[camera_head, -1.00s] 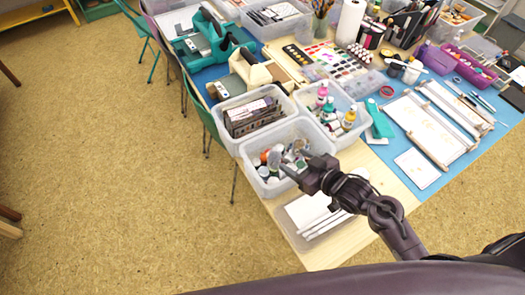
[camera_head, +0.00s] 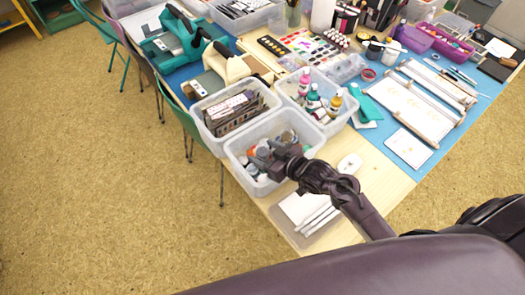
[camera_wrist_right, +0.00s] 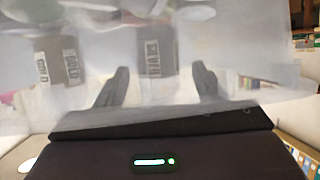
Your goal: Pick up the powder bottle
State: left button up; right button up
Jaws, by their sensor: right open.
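Several small jars and bottles (camera_head: 289,137) lie in the near clear bin (camera_head: 243,176) in the head view. I cannot tell which is the powder bottle; my right gripper hides part of the bin's contents. My right gripper (camera_head: 262,155) is open over the near part of this bin. In the right wrist view its two fingers (camera_wrist_right: 160,88) are spread with nothing clearly between them. A cloudy bin wall (camera_wrist_right: 25,112) fills that view, with blurred containers with dark labels (camera_wrist_right: 56,62) showing through or beyond it. My left gripper is not in view.
A bin of dark boxes (camera_head: 206,128) stands behind the near bin. Another bin (camera_head: 341,124) holds pink, teal and yellow bottles.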

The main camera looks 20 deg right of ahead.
aim_at(259, 150)
jog(key=shift+x, duration=1.55)
jog(key=shift+d, duration=0.1)
jog(key=c, duration=1)
jog(key=shift+c, duration=0.4)
jog(key=shift+r, duration=0.1)
